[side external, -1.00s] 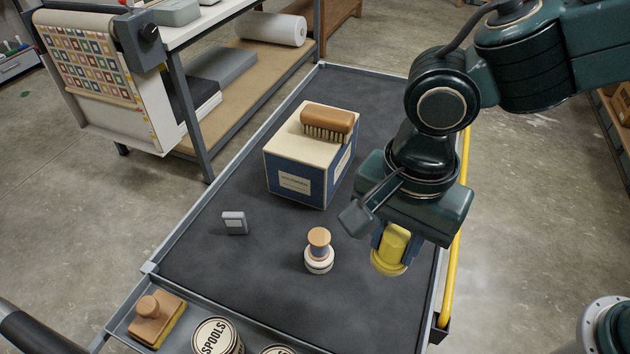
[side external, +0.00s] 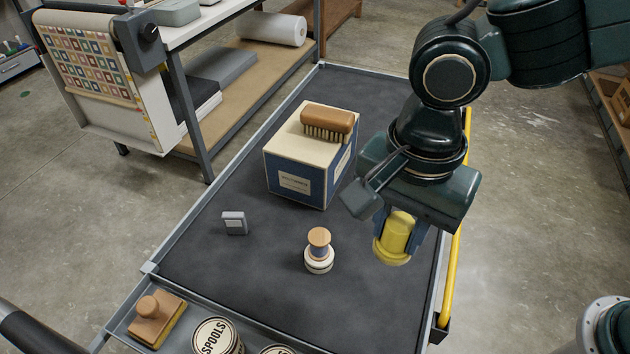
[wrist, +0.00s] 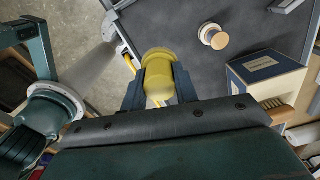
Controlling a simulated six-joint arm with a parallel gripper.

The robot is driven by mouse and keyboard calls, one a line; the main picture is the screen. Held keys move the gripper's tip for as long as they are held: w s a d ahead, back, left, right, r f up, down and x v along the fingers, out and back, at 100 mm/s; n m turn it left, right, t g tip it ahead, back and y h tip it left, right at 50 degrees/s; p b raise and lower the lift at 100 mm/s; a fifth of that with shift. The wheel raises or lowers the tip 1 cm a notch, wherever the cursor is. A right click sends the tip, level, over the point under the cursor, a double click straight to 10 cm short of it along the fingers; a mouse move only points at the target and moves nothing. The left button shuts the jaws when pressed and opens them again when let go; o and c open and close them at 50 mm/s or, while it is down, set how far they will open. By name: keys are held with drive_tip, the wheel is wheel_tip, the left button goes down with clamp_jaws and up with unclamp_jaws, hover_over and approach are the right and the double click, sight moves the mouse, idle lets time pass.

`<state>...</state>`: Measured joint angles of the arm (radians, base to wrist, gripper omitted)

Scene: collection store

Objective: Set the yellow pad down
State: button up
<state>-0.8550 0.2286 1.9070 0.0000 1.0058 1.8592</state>
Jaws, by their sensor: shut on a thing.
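The yellow pad (side external: 397,236) is a yellow cylinder with a wider round rim at its lower end. My gripper (side external: 399,232) is shut on it, with a dark finger on each side, and points down over the right part of the cart's dark mat (side external: 260,255). In the wrist view the yellow pad (wrist: 159,72) sits between my gripper's fingers (wrist: 158,88). It appears to be held above the mat; its exact height over the surface cannot be told.
A wooden-topped spool (side external: 319,250) stands left of my gripper. A blue and cream box (side external: 300,170) with a wooden brush (side external: 328,122) on top stands behind. A small grey block (side external: 234,223) is at left. A yellow rail (side external: 450,270) runs along the right edge.

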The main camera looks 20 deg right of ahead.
drive_tip(key=shift+w+d, duration=0.3)
drive_tip(key=shift+w, duration=0.3)
drive_tip(key=w+d, duration=0.9)
drive_tip(key=w, duration=0.2)
drive_tip(key=shift+w+r+m, duration=0.15)
drive_tip(key=shift+w+m, duration=0.05)
drive_tip(key=shift+m, duration=0.1)
drive_tip(key=shift+d, duration=0.1)
wheel_tip(320, 180, down, 20)
idle(0.5)
drive_tip(key=o, duration=1)
drive_tip(key=shift+c, duration=0.2)
